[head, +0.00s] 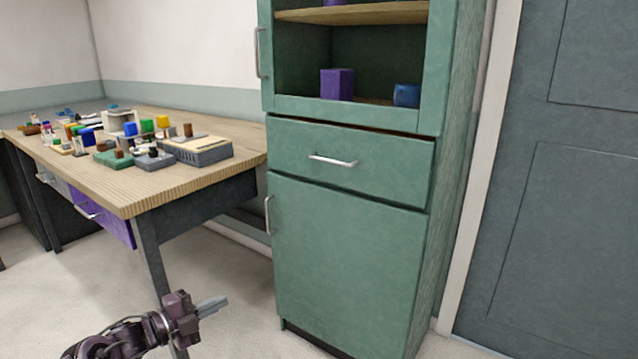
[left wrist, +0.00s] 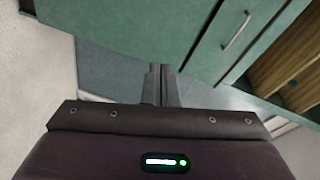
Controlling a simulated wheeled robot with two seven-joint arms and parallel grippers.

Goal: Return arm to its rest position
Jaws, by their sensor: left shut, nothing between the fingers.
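My left gripper (head: 213,305) is low in the head view, over the floor in front of the desk and left of the green cabinet. Its fingers are together and empty, pointing right. In the left wrist view the two grey fingers of the left gripper (left wrist: 159,82) meet, with the cabinet behind them. My right arm and right gripper are not in view. No glass rod can be clearly made out.
A green cabinet (head: 345,260) stands ahead, its drawer and lower door shut. A purple box (head: 337,83) and a blue box (head: 406,95) sit on its shelf. A wooden desk (head: 135,195) holds several small blocks and holders. A grey door (head: 560,200) is at right. Floor is open.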

